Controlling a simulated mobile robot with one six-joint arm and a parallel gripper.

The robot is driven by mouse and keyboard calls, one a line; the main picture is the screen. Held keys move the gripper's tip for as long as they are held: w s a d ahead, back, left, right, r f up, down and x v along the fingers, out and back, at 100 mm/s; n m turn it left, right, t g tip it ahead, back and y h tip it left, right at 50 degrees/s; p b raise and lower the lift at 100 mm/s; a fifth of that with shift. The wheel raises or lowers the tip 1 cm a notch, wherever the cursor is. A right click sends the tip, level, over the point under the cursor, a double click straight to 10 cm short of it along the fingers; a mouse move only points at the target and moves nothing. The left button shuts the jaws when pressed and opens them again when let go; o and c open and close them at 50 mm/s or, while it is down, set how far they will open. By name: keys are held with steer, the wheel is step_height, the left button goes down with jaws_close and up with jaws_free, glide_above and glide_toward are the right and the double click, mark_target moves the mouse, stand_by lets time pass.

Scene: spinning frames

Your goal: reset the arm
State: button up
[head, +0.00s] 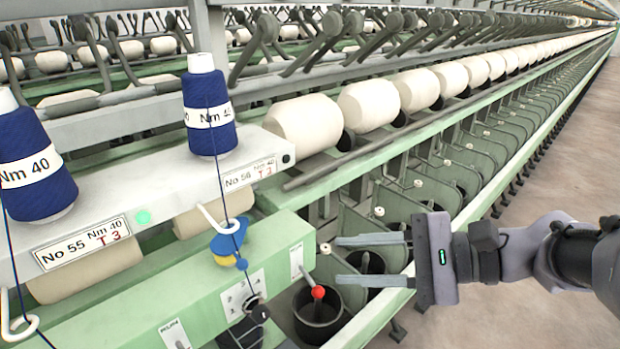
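My arm reaches in from the right edge of the head view. My gripper (340,261) points left, in front of the green spinning frame. Its two fingers are spread apart and nothing shows between them. The lower finger is just right of a lever with a red ball knob (318,292) and appears close to it; I cannot tell whether they touch. The fingers overlap the dark round cans of the machine in the picture.
Two blue yarn cones (207,105) labelled Nm 40 stand on a white rail (150,215) at left. A blue and yellow part (228,246) sits on the thread path. White bobbins (305,122) line the machine. Free floor (575,160) lies at right.

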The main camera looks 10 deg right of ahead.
steer(key=s+a+f+n+g+h+b, duration=0.2)
steer(key=s+f+h+b, duration=0.15)
steer(key=f, duration=0.35)
steer(key=s+a+f+n+g+h+b, duration=0.1)
steer(key=s+a+f+n+h+b, duration=0.2)
steer(key=f, duration=0.4)
steer(key=s+d+f+n+t+h+b, duration=0.2)
steer(key=d+f+n+t+h+b, duration=0.1)
steer(key=d+f+n+h+b, duration=0.1)
step_height(320, 180, down, 3)
steer(key=shift+d+r+n+h+b, duration=0.15)
steer(key=shift+n+h+b, duration=0.15)
steer(key=shift+h+b, duration=0.4)
steer(key=shift+s, duration=0.1)
steer(key=shift+c, duration=0.4)
